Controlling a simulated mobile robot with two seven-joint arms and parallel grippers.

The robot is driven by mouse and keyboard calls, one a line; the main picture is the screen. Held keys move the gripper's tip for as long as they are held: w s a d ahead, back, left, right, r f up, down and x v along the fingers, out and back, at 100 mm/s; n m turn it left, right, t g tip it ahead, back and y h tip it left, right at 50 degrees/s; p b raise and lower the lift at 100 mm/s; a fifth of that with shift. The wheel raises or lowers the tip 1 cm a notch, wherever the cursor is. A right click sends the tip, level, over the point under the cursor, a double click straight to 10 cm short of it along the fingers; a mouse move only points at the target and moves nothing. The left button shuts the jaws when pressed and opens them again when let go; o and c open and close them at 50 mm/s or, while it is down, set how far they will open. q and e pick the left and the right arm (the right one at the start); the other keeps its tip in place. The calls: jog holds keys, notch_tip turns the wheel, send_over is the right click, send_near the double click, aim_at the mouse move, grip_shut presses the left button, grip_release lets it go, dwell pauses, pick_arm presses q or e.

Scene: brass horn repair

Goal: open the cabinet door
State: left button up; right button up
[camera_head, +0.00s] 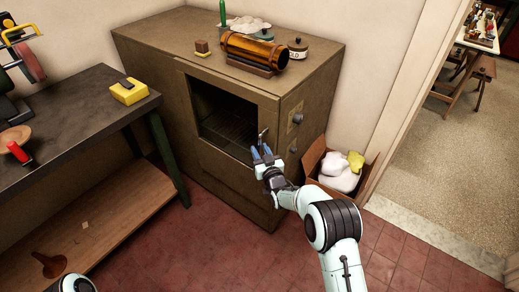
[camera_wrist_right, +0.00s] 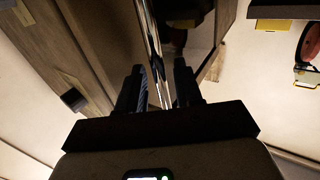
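The cabinet (camera_head: 233,178) is a brown metal box against the wall, with a dark window (camera_head: 222,118) in its front door. The door looks closed or nearly so. A thin upright metal handle (camera_head: 263,137) is near the door's right edge. My right gripper (camera_head: 262,154) is at this handle. In the right wrist view the shiny handle bar (camera_wrist_right: 153,40) runs between the two fingers of my right gripper (camera_wrist_right: 160,88), with small gaps seeming to show beside it. My left gripper is out of view.
On the cabinet top are a brass-coloured cylinder (camera_head: 254,50), a lidded jar (camera_head: 298,48) and a small block. A cardboard box (camera_head: 314,158) with white and yellow contents stands right of the cabinet. A dark workbench (camera_head: 70,125) is at left. Red floor is clear in front.

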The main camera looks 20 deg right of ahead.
jog(key=shift+w, duration=0.55)
grip_shut()
jog(key=shift+a, duration=0.1)
